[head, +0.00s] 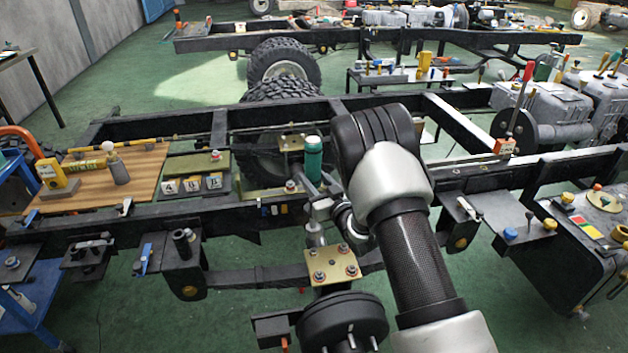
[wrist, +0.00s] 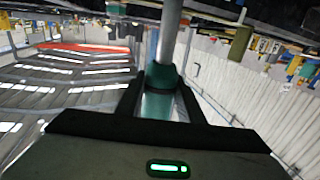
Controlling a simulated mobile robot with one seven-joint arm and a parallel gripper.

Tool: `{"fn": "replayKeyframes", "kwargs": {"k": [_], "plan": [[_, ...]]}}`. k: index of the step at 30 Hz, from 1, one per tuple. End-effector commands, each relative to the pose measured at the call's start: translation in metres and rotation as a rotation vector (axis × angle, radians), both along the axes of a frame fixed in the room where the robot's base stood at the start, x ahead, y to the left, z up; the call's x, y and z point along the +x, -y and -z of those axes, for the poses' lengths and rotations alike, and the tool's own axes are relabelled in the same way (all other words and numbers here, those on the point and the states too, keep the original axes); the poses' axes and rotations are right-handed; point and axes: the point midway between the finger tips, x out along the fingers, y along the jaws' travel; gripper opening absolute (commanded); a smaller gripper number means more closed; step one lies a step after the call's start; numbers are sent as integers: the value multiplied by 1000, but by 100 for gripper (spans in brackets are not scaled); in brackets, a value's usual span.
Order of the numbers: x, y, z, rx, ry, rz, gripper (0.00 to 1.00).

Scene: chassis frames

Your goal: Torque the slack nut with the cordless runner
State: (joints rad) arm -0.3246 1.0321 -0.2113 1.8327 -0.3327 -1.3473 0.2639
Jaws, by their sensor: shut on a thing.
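The cordless runner shows in the head view as a teal body (head: 313,158) standing upright, with a grey shaft (head: 314,235) pointing down. My gripper (head: 322,200) is shut on it, partly hidden behind my wrist. In the wrist view my gripper (wrist: 159,92) has its fingers on either side of the teal body (wrist: 160,76), and the grey shaft (wrist: 170,32) runs up the picture. The shaft's low end is at the back left corner of a brass plate (head: 334,262) with several nuts (head: 319,276). I cannot tell whether it touches a nut, or which nut is slack.
The dark chassis rail (head: 240,208) runs across behind the plate. A wooden board (head: 140,170) with a yellow box (head: 52,173) lies at left. A black hub (head: 343,320) is below the plate.

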Motion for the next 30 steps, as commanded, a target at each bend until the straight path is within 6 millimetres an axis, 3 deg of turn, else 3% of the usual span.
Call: {"fn": "replayKeyframes", "kwargs": {"k": [18, 30], "plan": [[1, 0, 59, 3, 7, 1, 0], [1, 0, 62, 3, 7, 0, 0]]}}
